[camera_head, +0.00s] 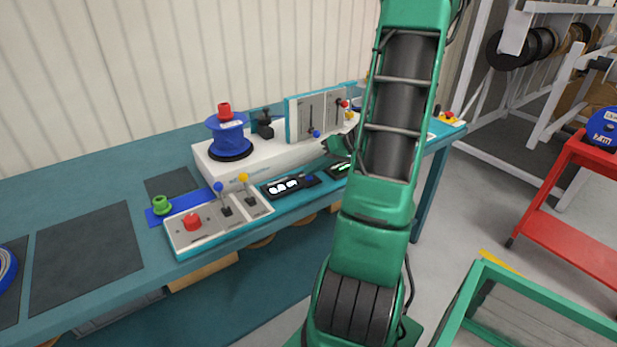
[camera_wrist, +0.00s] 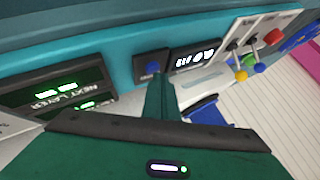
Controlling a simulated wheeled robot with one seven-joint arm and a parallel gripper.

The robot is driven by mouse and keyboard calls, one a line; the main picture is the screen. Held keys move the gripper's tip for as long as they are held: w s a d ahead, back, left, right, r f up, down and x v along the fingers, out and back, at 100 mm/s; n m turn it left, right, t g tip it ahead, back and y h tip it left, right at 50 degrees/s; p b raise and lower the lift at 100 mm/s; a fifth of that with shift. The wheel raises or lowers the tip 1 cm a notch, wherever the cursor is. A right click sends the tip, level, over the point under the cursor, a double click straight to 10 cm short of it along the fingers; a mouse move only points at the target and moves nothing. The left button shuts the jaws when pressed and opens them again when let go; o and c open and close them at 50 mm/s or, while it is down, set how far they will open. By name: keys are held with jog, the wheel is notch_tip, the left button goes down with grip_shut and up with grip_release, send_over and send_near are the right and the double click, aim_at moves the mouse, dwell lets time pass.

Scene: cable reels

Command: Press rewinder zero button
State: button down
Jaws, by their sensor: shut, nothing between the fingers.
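The rewinder's counter box (camera_head: 290,186) sits on the front edge of the bench, with a lit white readout and a small blue button (camera_head: 309,178) at its right end. In the wrist view the blue button (camera_wrist: 153,67) is beside the readout (camera_wrist: 195,58). My gripper (camera_wrist: 160,83) is shut and empty, its narrow tips pointing at the button and appearing just short of it in the picture; I cannot tell whether they touch. In the head view my gripper (camera_head: 338,148) is partly hidden behind my arm, above and right of the button.
A panel with a red button (camera_head: 192,222) and levers stands left of the counter. A blue reel (camera_head: 229,136) sits on the white machine housing behind. A second display with green readouts (camera_wrist: 60,100) is beside the counter. A red cart (camera_head: 570,215) stands right.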

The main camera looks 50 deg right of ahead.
jog(key=shift+r, duration=0.65)
notch_tip(320, 180, up, 5)
dwell(0.5)
dwell(0.7)
